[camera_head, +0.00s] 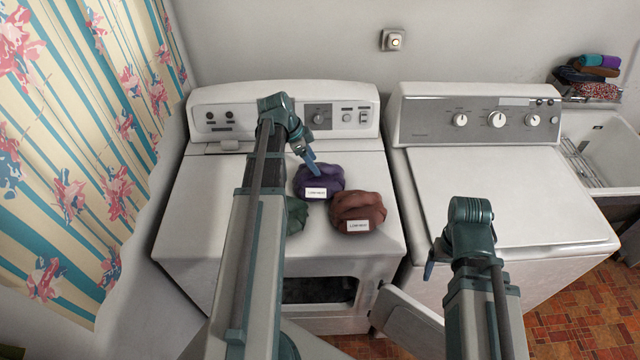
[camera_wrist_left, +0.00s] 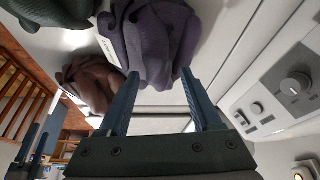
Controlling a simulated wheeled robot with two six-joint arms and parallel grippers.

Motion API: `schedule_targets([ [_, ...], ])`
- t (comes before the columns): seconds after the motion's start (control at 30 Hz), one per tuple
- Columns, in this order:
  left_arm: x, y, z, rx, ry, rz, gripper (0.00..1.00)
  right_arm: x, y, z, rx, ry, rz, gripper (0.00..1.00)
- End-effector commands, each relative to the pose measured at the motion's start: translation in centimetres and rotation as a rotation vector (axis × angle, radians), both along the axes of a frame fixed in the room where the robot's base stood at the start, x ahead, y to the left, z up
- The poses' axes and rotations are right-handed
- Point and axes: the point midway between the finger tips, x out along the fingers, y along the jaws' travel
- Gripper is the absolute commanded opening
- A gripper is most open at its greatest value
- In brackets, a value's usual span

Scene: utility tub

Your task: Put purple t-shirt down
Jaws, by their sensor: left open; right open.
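The purple t-shirt (camera_head: 320,180) is a bunched bundle with a white label, lying on top of the left machine (camera_head: 200,220). In the left wrist view the purple t-shirt (camera_wrist_left: 150,40) is just beyond my left fingertips. My left gripper (camera_head: 311,166) is at the bundle's upper edge, with its fingers apart; the left wrist view shows both fingers (camera_wrist_left: 158,82) open and nothing clamped between them. Whether a fingertip touches the cloth is unclear. My right gripper (camera_head: 430,266) is low in front of the right machine, away from the clothes; its fingers are mostly hidden.
A brown-red bundle (camera_head: 358,212) with a label sits beside the purple one. A green bundle (camera_head: 296,215) is partly hidden by my left arm. The left machine's front door (camera_head: 408,322) stands open. The right machine's lid (camera_head: 510,195) is clear. A sink (camera_head: 605,150) and folded cloths (camera_head: 590,75) are at right.

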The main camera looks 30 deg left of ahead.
Motion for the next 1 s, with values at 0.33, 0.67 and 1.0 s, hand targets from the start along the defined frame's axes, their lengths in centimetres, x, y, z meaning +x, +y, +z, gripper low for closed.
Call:
schedule_targets([
  [0.33,0.6,-0.8,-2.4,0.001,0.0,-0.001,0.66,0.0,0.0,-2.4,0.0,0.0,-0.001,0.79],
  [0.67,0.8,-0.8,-2.4,0.006,0.002,0.0,0.24,0.0,0.0,-2.4,0.0,0.0,-0.001,0.79],
  [1.0,0.8,-0.9,-2.4,0.006,0.004,-0.002,0.0,0.0,0.0,-2.4,0.0,0.0,-0.001,0.79],
])
